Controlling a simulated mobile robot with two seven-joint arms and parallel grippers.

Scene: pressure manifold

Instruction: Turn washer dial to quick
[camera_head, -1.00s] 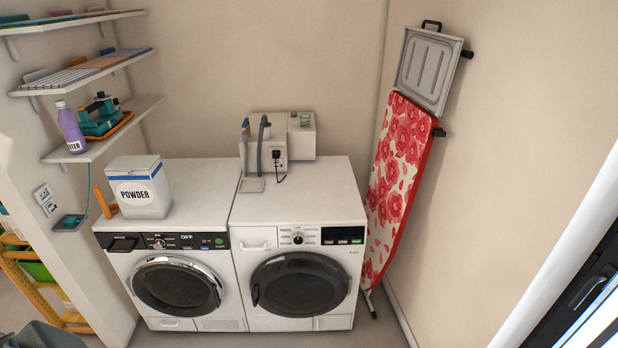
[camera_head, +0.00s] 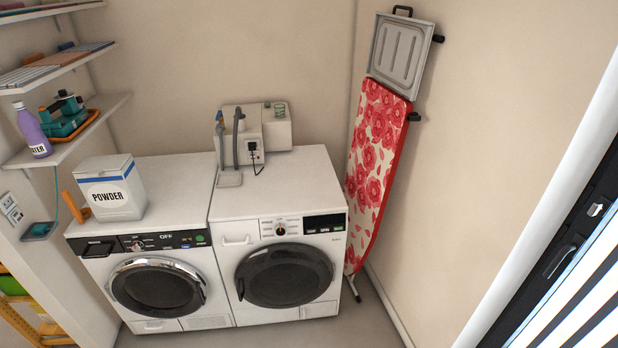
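Two white front-loading machines stand side by side, and I cannot tell for sure which one is the washer. The left machine (camera_head: 208,262) has a black panel with a small round dial (camera_head: 137,245), a lit "OFF" display and a chrome-ringed door. The right machine (camera_head: 225,262) has a white panel with a round dial (camera_head: 280,229), a dark display to the dial's right, and a dark door. The dial markings are too small to read. Neither of my grippers is in view.
A powder box (camera_head: 113,190) stands on the left machine. A grey-white unit with hoses (camera_head: 252,135) sits behind on the right machine. A folded ironing board (camera_head: 377,165) leans at the right wall. Shelves (camera_head: 110,115) line the left wall. The floor at right (camera_head: 362,320) is clear.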

